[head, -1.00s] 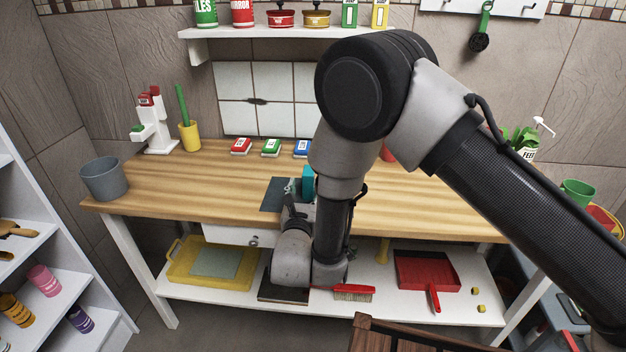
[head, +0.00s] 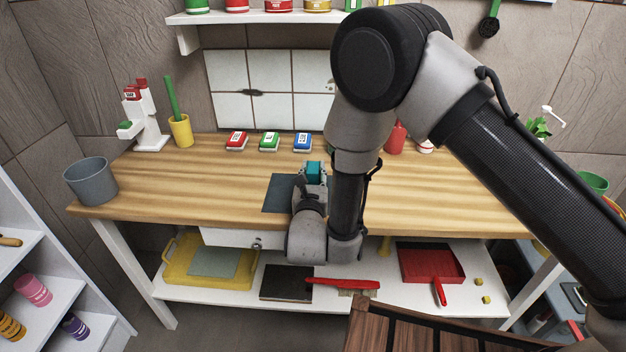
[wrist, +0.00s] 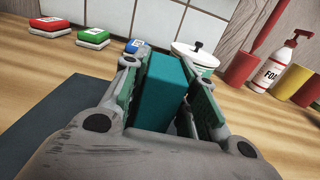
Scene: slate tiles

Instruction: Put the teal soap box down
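The teal soap box (wrist: 160,92) stands between the two finger pads of my gripper (wrist: 168,85) in the wrist view. The pads lie close along both of its sides, and my gripper looks shut on it. In the head view the teal box (head: 314,169) shows just beyond my gripper (head: 313,180), above the worktop near the right edge of a dark slate mat (head: 278,195). My wrist hides its lower part, so I cannot tell whether it touches the worktop.
Red (head: 236,141), green (head: 269,142) and blue (head: 302,142) boxes lie in a row at the back of the wooden worktop (head: 190,185). A white lidded dish (wrist: 195,55) and a foam bottle (wrist: 275,65) stand beyond my gripper. A grey bucket (head: 91,180) stands at the left end.

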